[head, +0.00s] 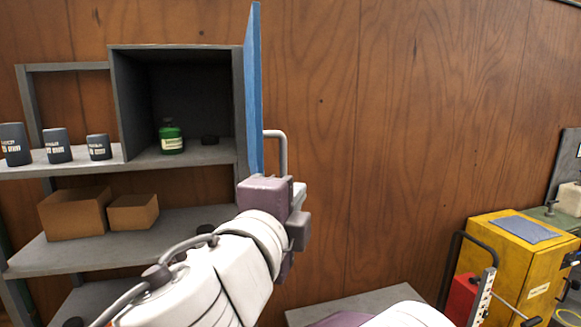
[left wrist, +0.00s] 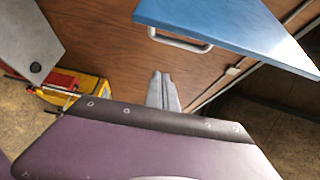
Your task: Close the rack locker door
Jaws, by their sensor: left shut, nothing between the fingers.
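The blue locker door (head: 254,90) stands wide open, hinged at the right side of the grey rack locker (head: 180,50) and sticking out towards me almost edge-on. Its grey bar handle (head: 283,150) is on the outer, right-hand face. My left gripper (head: 298,194) is shut and empty, just right of the door's lower part and below the handle. In the left wrist view the shut fingers (left wrist: 163,90) show apart from the blue door (left wrist: 225,25) and its handle (left wrist: 182,41). My right gripper is out of view.
Grey cans (head: 56,146) and cardboard boxes (head: 75,213) stand on the rack shelves. A yellow cabinet (head: 520,265) is at the right. The wooden wall right of the door is bare.

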